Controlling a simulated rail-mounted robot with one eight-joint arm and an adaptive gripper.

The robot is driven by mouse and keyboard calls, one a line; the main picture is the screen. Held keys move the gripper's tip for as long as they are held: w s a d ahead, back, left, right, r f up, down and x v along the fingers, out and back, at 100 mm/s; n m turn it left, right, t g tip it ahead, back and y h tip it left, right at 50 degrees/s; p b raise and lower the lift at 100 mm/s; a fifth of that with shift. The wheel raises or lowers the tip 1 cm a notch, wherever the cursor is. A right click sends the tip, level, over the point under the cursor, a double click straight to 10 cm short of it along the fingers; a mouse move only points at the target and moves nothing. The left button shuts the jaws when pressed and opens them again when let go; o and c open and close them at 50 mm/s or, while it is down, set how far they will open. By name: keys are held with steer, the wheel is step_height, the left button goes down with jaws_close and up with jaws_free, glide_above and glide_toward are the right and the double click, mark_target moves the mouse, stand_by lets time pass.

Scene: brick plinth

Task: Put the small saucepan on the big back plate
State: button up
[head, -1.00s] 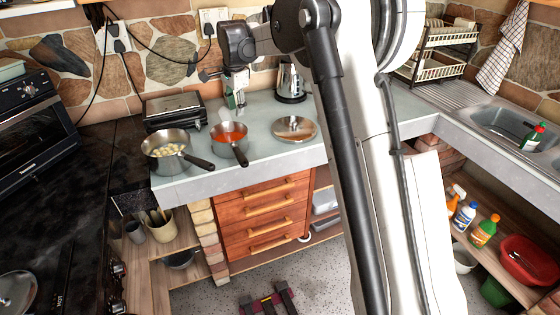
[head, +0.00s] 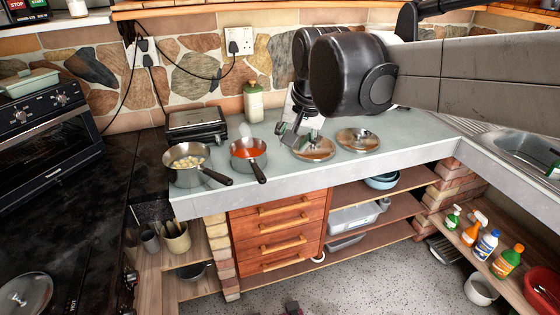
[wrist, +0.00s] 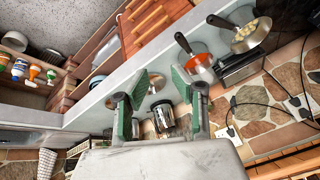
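Two pans stand on the grey counter in the head view. The smaller saucepan (head: 248,154) holds red sauce, its dark handle pointing toward the front edge; it also shows in the wrist view (wrist: 201,66). The wider pan (head: 187,160) to its left holds pale pieces. My gripper (head: 292,138) is above the counter, right of the smaller saucepan and apart from it. In the wrist view my gripper (wrist: 160,86) has its green-padded fingers spread, with nothing between them. The black hob surface (head: 85,185) is at the left; I cannot make out a big back plate.
Two round metal lids (head: 314,150) (head: 358,140) lie on the counter right of the saucepan.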

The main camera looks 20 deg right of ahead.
steer(key=s+f+n+t, duration=0.1)
steer(key=s+f+n, duration=0.1)
steer(key=s, duration=0.6)
steer(key=s+f+n, duration=0.3)
steer(key=s+f, duration=0.2)
steer(key=s, duration=0.3)
steer(key=shift+d+f+t, duration=0.15)
steer(key=shift+d+t, duration=0.25)
steer(key=shift+d, duration=0.05)
steer(key=o, duration=0.4)
steer(key=shift+s+f, duration=0.2)
steer(key=shift+s, duration=0.05)
steer(key=shift+c, duration=0.2)
